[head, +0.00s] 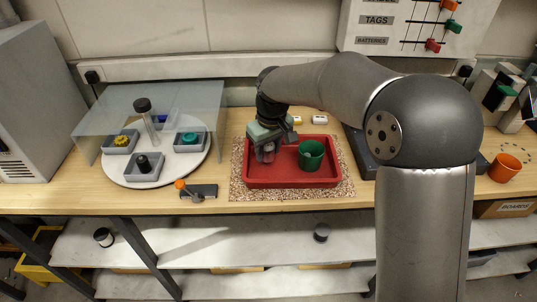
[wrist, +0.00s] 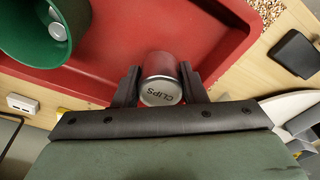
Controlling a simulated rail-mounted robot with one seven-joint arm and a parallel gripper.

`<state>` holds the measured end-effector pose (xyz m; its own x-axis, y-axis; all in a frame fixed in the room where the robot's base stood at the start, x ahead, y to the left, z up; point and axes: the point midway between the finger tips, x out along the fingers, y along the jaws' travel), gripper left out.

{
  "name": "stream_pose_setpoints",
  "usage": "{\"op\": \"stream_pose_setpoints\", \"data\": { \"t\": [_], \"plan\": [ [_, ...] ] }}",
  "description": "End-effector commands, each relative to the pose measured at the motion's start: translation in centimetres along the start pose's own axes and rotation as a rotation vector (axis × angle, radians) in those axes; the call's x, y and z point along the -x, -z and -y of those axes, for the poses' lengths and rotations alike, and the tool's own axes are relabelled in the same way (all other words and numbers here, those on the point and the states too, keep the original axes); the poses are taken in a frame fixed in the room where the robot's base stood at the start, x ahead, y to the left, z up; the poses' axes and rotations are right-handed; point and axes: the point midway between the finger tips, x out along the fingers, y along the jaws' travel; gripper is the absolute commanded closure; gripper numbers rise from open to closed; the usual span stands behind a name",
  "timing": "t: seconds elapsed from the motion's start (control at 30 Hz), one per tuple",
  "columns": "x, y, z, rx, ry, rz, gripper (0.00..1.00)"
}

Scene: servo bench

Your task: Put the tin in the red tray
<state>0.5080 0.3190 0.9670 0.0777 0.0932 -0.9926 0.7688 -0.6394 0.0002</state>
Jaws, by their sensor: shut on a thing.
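My gripper (head: 267,152) is over the left part of the red tray (head: 290,182) on the bench. In the wrist view my gripper (wrist: 160,84) has its two dark fingers closed on either side of a silver tin (wrist: 161,70) with CLIPS on its end. In the head view the tin (head: 268,156) is partly hidden by the gripper. The tin is within the tray's outline; I cannot tell whether it touches the tray floor. The tray also fills much of the wrist view (wrist: 130,50).
A green cup (head: 312,155) stands in the tray, right of my gripper; it also shows in the wrist view (wrist: 35,30). A round white turntable (head: 160,174) with small grey bins under a clear cover is at left. An orange cup (head: 504,168) stands far right.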

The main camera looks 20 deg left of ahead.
Motion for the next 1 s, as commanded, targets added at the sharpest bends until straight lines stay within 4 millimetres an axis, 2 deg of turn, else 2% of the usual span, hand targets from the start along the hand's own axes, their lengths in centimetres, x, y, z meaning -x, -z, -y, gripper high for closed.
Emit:
{"op": "stream_pose_setpoints", "data": {
  "t": [0.03,0.13,0.5,0.53,0.6,0.87,1.0],
  "plan": [
    [-0.9,-0.3,-0.1,-0.001,0.001,0.005,0.85],
    [-2.1,-0.4,-0.1,-0.001,0.0,0.003,0.85],
    [-2.7,-0.5,-0.1,-0.001,0.0,0.001,0.85],
    [-2.7,-0.5,-0.1,-0.001,0.0,0.001,0.59],
    [-2.6,-0.5,-0.1,-0.001,0.0,0.001,0.4],
    [-2.5,-0.5,-0.1,-0.001,0.0,0.001,0.4],
    [-1.7,-0.3,-0.1,-0.001,-0.001,-0.001,0.4]
  ]
}}
